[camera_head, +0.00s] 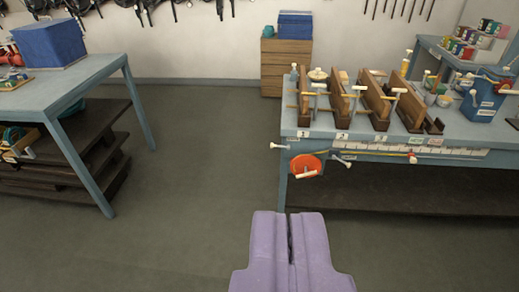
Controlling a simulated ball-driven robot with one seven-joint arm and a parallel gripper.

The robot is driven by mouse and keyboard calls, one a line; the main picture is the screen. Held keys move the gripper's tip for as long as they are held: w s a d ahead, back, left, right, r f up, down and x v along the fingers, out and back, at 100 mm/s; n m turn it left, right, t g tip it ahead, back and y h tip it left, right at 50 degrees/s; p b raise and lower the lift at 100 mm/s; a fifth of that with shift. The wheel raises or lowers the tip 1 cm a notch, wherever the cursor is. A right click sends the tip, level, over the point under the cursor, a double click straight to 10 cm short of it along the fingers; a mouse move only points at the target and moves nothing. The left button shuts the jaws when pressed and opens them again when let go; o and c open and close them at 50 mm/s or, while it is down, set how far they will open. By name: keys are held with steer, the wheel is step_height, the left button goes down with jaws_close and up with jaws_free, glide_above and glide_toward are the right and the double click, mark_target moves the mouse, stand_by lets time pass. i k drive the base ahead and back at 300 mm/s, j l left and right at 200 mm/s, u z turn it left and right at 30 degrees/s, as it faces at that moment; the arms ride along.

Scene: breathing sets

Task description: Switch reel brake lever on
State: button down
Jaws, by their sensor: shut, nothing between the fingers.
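An orange-red round reel (297,164) is on the front left of the right workbench, below its top edge. A small white bar-shaped handle (306,174) shows across the reel's lower part. A white-ended lever (276,146) sticks out to the left above the reel, and another white-ended lever (342,162) sits to its right. I cannot tell which of these is the brake lever or its position. My purple gripper (290,216) is shut and empty at the bottom centre. It appears below the reel in the picture and apart from it.
The right workbench (458,121) carries wooden clamp-like pieces (340,100), bins and small jars. A blue table (98,68) with a blue box (48,43) stands at left. A wooden drawer unit (286,70) stands at the back wall. The floor between the tables is clear.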

mark_target(271, 145)
steer(key=j+z, duration=0.1)
steer(key=j, duration=0.25)
steer(key=i+j+u, duration=0.25)
steer(key=i, duration=0.95)
steer(key=i+j+u, duration=0.2)
steer(key=i, duration=1)
